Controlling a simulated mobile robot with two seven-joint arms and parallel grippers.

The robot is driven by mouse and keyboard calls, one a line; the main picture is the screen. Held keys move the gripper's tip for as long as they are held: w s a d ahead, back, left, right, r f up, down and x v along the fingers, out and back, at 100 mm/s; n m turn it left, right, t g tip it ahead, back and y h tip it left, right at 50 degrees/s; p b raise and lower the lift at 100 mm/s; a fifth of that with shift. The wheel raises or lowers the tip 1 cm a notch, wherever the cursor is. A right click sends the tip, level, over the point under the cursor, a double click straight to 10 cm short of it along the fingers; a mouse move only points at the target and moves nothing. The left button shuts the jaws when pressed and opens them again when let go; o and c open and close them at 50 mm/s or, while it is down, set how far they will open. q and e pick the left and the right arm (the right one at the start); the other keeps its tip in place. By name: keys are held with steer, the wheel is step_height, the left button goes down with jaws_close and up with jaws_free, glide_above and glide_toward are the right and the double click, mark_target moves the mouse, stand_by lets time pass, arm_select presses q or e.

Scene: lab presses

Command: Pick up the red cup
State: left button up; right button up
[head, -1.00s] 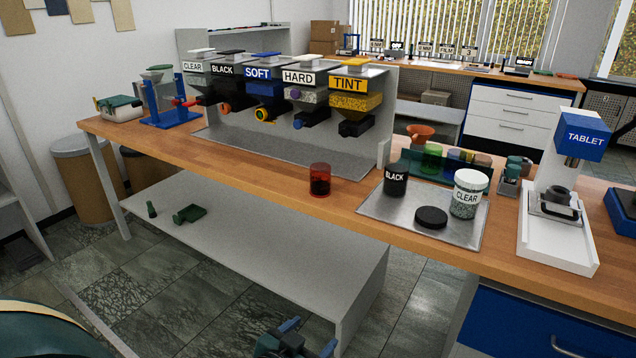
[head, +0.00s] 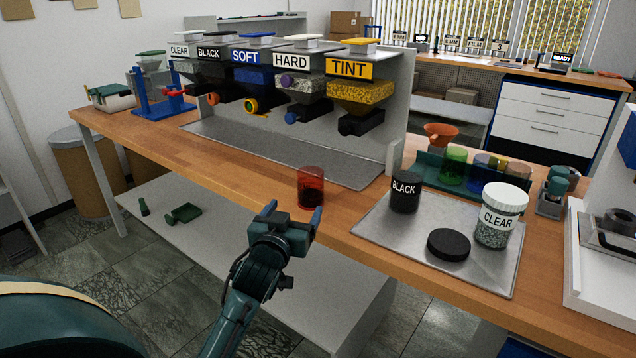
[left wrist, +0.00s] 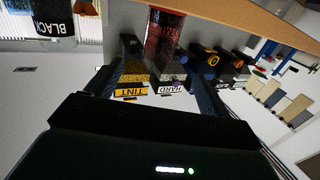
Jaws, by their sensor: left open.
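The red cup (head: 311,186) is translucent, with dark contents at its bottom. It stands upright on the wooden bench near the front edge. My left gripper (head: 293,215) is open just in front of the cup, its two blue-tipped fingers pointing toward it. The cup seems not to be gripped. In the left wrist view, which is upside down, the red cup (left wrist: 164,38) shows at the top, ahead of and between the open fingers (left wrist: 153,85). My right gripper is not in view.
On a metal tray (head: 385,231) to the right stand a black jar (head: 405,193), a black lid (head: 448,244) and a clear jar (head: 496,222). Labelled dispensers (head: 290,85) stand behind the cup. The bench (head: 240,168) left of the cup is clear.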

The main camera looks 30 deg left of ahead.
mark_target(307, 186)
arm_select(q)
steer(key=x, duration=0.7)
steer(key=shift+w+a+r, duration=0.25)
steer(key=shift+x, duration=3.1)
steer(key=shift+d, duration=0.15)
steer(key=shift+c, duration=0.2)
steer(key=c, duration=1)
